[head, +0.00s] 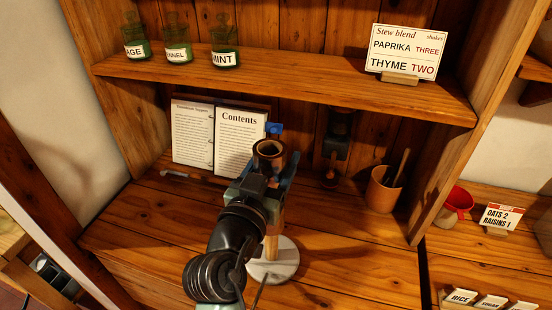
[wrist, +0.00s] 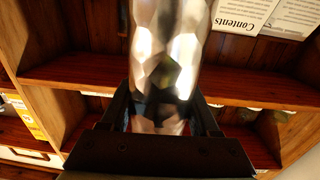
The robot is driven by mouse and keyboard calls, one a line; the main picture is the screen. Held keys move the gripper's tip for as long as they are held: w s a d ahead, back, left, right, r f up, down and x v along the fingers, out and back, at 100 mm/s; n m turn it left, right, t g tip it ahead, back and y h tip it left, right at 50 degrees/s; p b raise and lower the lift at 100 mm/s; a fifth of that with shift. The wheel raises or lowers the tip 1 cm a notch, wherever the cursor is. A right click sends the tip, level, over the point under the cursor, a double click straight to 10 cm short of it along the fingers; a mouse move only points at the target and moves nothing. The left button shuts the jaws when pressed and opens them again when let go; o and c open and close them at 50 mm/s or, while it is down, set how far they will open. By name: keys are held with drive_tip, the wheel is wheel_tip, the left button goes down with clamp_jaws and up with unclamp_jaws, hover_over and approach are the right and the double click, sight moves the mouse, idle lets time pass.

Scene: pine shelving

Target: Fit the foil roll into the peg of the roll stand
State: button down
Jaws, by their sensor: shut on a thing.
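My gripper (head: 266,176) is shut on the foil roll (head: 268,151), gripping it from the near side. The roll is upright or nearly so, with its brown open top end facing up in the head view. In the wrist view its shiny faceted foil (wrist: 170,45) stands between the two fingers. The roll stand has a round pale base (head: 287,262) on the lower shelf board and a wooden peg (head: 271,247), seen below the gripper. My arm and gripper hide the peg's top and the roll's lower end. I cannot tell whether the roll is around the peg or above it.
An open book (head: 216,140) stands behind on the left. A brown pot with utensils (head: 383,190) stands to the right, and a dark grinder-like object (head: 338,135) is at the back. The upper shelf (head: 285,88) crosses behind and above. The board right of the stand is clear.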

wheel_tip(320, 180, down, 12)
drive_tip(key=b, duration=1.2)
idle(3.3)
drive_tip(key=shift+c, duration=0.2)
unclamp_jaws()
wheel_tip(320, 180, up, 10)
drive_tip(key=shift+r+p, duration=0.1)
drive_tip(key=shift+p, duration=0.3)
